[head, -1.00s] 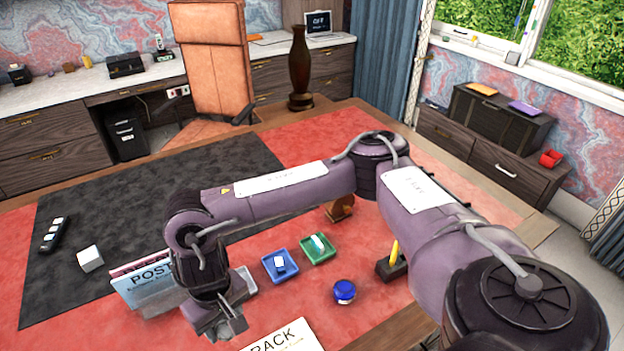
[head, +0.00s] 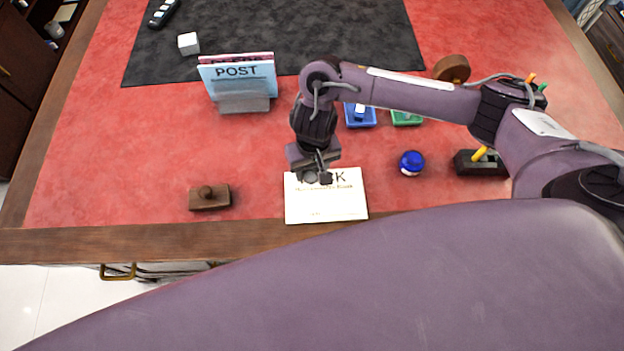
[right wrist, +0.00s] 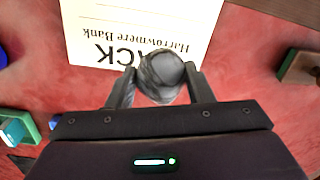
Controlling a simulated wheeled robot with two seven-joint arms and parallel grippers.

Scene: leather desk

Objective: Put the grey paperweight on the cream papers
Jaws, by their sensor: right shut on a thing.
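My right gripper (head: 318,180) is shut on the grey paperweight, a rounded, mottled stone-like lump. The paperweight (right wrist: 161,76) shows between the two fingers in the right wrist view. In the head view it is small and hard to make out against the gripper. The cream papers (head: 326,205), with dark print, lie flat near the desk's front edge. The gripper covers their upper left edge in the head view. In the right wrist view the paperweight overlaps the printed edge of the papers (right wrist: 140,25); its height above them is unclear. My left gripper is out of view.
A brown wooden blotter (head: 209,198) lies left of the papers. A blue round object (head: 412,163) and a dark pen stand (head: 470,165) are to the right. A letter rack (head: 245,103), a blue tray (head: 360,122) and a green tray (head: 407,119) stand behind.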

